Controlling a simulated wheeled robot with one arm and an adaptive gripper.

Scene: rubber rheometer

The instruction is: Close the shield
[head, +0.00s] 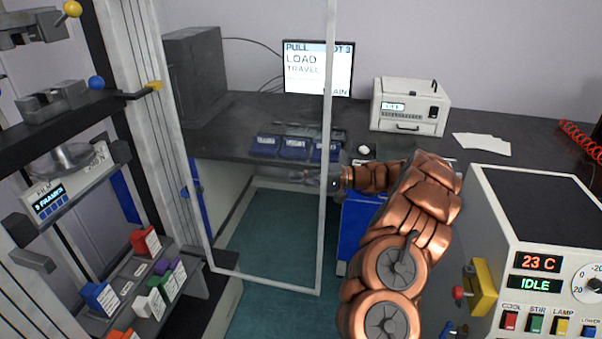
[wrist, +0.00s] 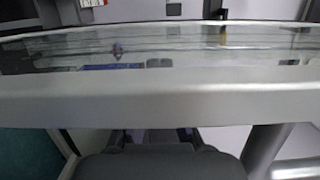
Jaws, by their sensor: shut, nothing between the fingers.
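The shield (head: 265,281) is a clear panel in a thin light-grey metal frame. In the head view it stands swung out from the left machine's upright, open. My gripper (head: 308,178) is at the frame's free vertical edge, about mid-height, and its tip shows through the clear panel. In the wrist view the shield's frame bar (wrist: 160,100) runs across the whole picture, right in front of my shut, empty gripper (wrist: 160,140). I cannot tell whether the fingers touch the bar.
The test machine with its display (head: 57,195) and clamps stands at left. A dark bench (head: 245,112) at the back carries a monitor (head: 317,68), blue bins (head: 294,148) and a white device (head: 410,106). A control box (head: 540,240) stands close at right. Green floor lies behind the shield.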

